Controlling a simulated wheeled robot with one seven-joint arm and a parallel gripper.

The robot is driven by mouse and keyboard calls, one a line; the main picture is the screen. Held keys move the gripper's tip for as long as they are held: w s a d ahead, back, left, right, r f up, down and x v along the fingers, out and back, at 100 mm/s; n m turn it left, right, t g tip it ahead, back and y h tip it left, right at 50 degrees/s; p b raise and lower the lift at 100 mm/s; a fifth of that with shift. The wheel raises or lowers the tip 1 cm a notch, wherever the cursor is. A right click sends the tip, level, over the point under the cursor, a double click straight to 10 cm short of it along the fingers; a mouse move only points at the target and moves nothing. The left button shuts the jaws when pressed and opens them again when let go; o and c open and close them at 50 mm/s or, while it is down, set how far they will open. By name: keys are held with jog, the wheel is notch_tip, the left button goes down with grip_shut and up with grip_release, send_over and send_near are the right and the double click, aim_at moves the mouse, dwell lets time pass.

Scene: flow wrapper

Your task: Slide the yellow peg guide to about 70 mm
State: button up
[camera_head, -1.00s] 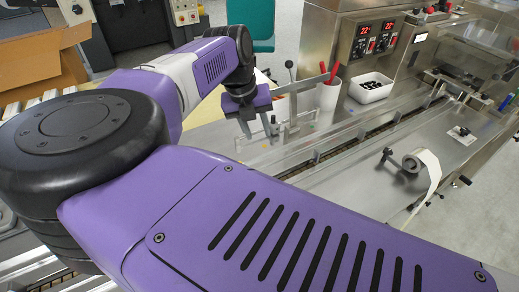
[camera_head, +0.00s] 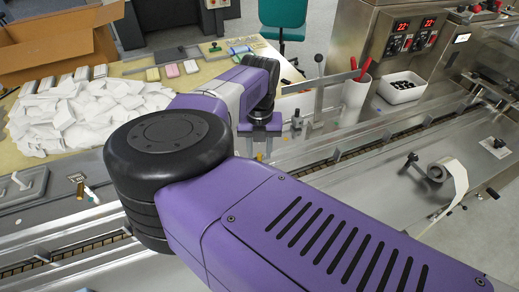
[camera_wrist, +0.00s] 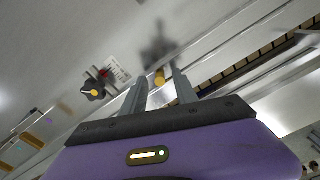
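The peg is too small to make out surely there. No 70 mm mark is readable.
The conveyor channel (camera_head: 340,157) runs beside the gripper. A white cup (camera_head: 355,97) with red-handled tools and a white bin (camera_head: 402,87) stand behind. A white pile (camera_head: 85,113) lies on the left table.

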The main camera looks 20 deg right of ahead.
jog(key=shift+f, duration=0.1)
grip_shut()
dwell(1.4)
